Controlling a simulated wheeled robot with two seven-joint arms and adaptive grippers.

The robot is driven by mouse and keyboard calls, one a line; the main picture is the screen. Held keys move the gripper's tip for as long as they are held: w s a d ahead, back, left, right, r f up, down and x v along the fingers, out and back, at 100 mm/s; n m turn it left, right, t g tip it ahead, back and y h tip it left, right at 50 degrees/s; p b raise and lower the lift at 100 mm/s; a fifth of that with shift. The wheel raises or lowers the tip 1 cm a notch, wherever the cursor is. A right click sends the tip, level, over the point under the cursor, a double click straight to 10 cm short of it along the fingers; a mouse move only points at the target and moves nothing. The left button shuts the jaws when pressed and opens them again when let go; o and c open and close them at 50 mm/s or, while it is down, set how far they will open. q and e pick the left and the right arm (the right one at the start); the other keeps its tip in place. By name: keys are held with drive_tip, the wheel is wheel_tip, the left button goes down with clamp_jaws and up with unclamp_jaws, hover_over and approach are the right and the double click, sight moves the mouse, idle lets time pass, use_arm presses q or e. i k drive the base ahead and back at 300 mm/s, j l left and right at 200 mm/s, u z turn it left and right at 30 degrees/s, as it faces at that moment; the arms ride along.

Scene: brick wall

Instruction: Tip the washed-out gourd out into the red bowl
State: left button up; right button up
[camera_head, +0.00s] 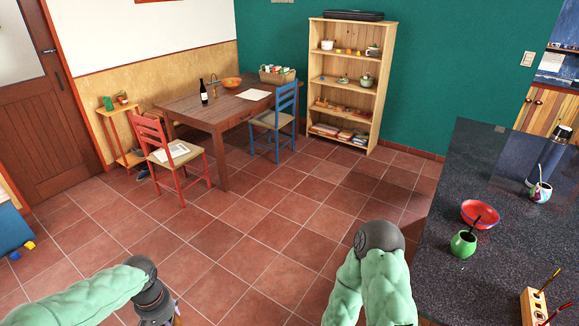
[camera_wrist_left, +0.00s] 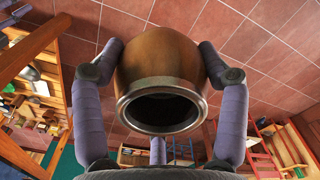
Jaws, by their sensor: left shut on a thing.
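A brown gourd (camera_wrist_left: 160,60) with a metal rim fills the middle of the left wrist view, its dark mouth facing the camera. I cannot make out what is inside. My left gripper (camera_wrist_left: 160,62) is shut on it, its purple-grey fingers on both sides. In the head view my left arm enters at the bottom left, and the held gourd is not clearly visible there. The red bowl (camera_head: 480,216) stands on the dark counter at the right, far from my left arm. My right arm shows at the bottom centre, but its gripper is not visible.
On the dark counter (camera_head: 440,275), a green gourd (camera_head: 463,244) with a straw stands just in front of the bowl. A patterned gourd (camera_head: 541,192) and a wooden holder (camera_head: 533,306) are farther right. A table (camera_head: 225,108), chairs and shelf stand across the open tiled floor.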

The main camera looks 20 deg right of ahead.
sight(470, 209)
drive_tip(key=i+j+u, duration=0.1)
drive_tip(key=i, duration=0.8)
drive_tip(key=i+l+z, duration=0.1)
drive_tip(key=i+z, duration=0.6)
drive_tip(key=i, duration=0.15)
drive_tip(key=i+j+z, duration=0.3)
drive_tip(key=i, duration=0.15)
drive_tip(key=i+l+z, duration=0.1)
drive_tip(key=i+z, duration=0.25)
drive_tip(key=i, duration=0.2)
drive_tip(key=i+z, duration=0.35)
drive_tip(key=i, duration=0.2)
drive_tip(key=i+j+z, duration=0.15)
drive_tip(key=i, duration=1.95)
drive_tip(key=i+z, duration=0.15)
drive_tip(key=z, duration=3.3)
